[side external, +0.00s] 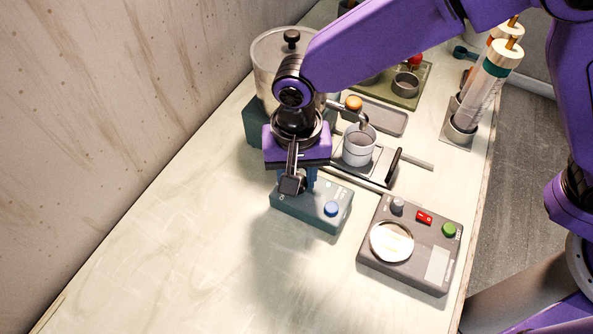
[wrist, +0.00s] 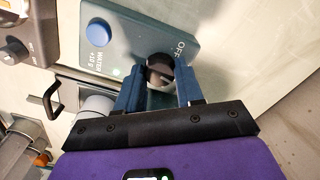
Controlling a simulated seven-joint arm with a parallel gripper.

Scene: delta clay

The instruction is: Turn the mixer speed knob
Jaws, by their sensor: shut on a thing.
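A dark round knob (wrist: 160,72) sits on a teal control box (side external: 317,214), beside the letters OFF, in the wrist view. The same box shows in the wrist view (wrist: 215,30), with a blue button (wrist: 96,32) and a small green light near its WATER +10 g label. My gripper (wrist: 160,82) points down at the box, its two blue fingers shut on the knob from either side. In the side view my gripper (side external: 305,180) is over the back left part of the box and hides the knob. The knob's pointer is not clear.
A large metal pot (side external: 268,50) stands behind my gripper. A white cup (side external: 358,146) and a black handle (side external: 394,166) are right of it. A grey scale (side external: 440,272) with a round dish (side external: 391,242) lies to the right. The left front of the table (side external: 190,250) is clear.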

